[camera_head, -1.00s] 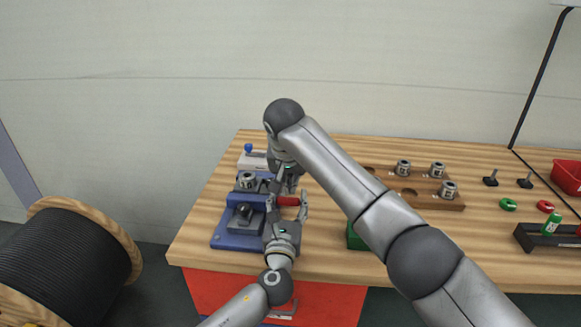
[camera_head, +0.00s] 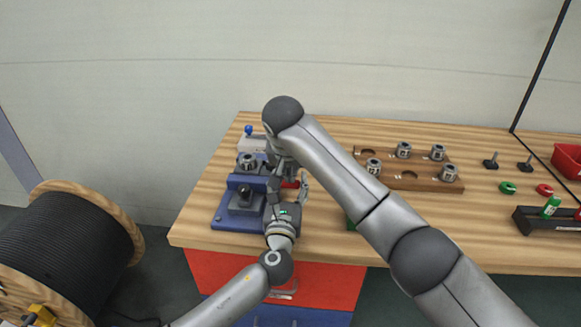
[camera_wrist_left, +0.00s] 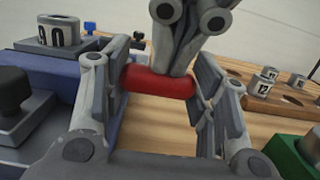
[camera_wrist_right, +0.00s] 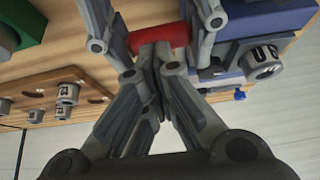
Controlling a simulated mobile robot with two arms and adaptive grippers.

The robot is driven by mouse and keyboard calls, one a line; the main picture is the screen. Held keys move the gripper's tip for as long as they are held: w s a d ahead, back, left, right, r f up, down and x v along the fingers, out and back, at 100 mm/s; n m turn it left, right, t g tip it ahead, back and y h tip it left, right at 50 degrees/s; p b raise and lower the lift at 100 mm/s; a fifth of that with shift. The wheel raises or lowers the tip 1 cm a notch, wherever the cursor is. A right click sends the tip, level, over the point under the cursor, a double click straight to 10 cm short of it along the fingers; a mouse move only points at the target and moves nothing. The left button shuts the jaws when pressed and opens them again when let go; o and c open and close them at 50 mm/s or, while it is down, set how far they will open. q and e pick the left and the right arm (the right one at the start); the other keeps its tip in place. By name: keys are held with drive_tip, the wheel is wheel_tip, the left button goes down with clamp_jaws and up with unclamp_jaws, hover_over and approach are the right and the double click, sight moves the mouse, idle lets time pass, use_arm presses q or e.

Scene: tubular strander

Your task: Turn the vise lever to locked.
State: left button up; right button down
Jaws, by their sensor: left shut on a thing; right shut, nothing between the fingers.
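The vise's red lever handle (camera_head: 290,184) sticks out to the right of the blue vise (camera_head: 226,222). In the left wrist view the red handle (camera_wrist_left: 158,84) lies lengthwise between the fingers of my left gripper (camera_wrist_left: 160,92), which is shut on it. My right gripper (camera_wrist_right: 152,50) is shut with nothing between its fingers. Its tips are against or very close to the handle; contact is hard to tell. In the right wrist view the handle (camera_wrist_right: 162,38) shows behind those tips. In the head view my right arm partly hides the lever.
A numbered metal die (camera_head: 248,161) sits on the vise. A wooden rack (camera_head: 425,179) with several dies stands to the right. A green block (camera_wrist_left: 302,152) is close to my left gripper's right side. A cable reel (camera_head: 65,250) stands on the floor at left.

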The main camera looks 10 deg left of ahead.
use_arm(q)
drive_tip(key=shift+r, duration=0.2)
drive_tip(key=o, duration=1.5)
drive_tip(key=shift+w+d+f, duration=0.1)
drive_tip(key=shift+w+f, duration=0.1)
drive_tip(key=shift+c, duration=0.2)
drive_tip(key=shift+s+a, duration=0.1)
drive_tip(key=shift+a, duration=0.1)
